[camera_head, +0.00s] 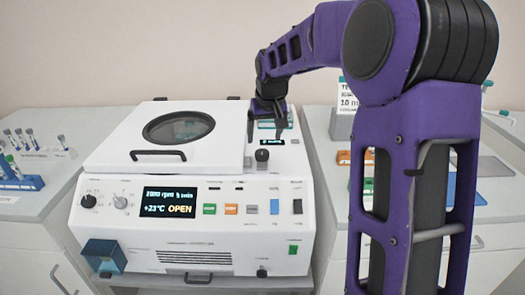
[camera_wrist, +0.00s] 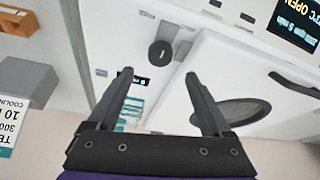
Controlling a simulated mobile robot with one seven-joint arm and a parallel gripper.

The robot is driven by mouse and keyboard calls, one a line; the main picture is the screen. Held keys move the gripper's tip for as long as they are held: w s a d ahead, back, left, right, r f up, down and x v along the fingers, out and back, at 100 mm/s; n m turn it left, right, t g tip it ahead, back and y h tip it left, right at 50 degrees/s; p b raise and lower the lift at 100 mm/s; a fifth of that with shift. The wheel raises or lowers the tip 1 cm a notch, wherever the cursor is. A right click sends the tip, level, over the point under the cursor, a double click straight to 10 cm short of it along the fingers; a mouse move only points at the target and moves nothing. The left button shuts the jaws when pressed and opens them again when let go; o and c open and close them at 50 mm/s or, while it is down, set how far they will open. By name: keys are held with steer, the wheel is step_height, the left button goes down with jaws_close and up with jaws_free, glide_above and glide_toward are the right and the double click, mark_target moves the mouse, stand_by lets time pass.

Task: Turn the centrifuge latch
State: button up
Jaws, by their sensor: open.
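The centrifuge (camera_head: 200,190) is a white box with a lid (camera_head: 130,130) that lies flat and has a round dark window. A round black knob, likely the latch (camera_head: 262,155), sits on the top right of the lid's front edge; it also shows in the wrist view (camera_wrist: 160,54). My gripper (camera_head: 265,136) is open and empty above the machine's right side, just behind the latch in the head view. In the wrist view my open fingertips (camera_wrist: 158,74) point toward the latch, which appears between and just beyond them. Whether they touch the machine is unclear.
The front panel display (camera_head: 168,202) reads "OPEN". A black lid handle (camera_head: 158,155) stands at the lid's front. Tube racks (camera_head: 18,175) are on the left counter. A grey block with a sign (camera_head: 343,115) and coloured items stand on the right counter behind my arm.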

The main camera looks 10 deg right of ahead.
mark_target(262, 152)
steer(key=x, duration=0.7)
steer(key=shift+w+f+b, duration=0.1)
steer(key=shift+w+b, duration=0.05)
steer(key=shift+b, duration=0.2)
jaws_close()
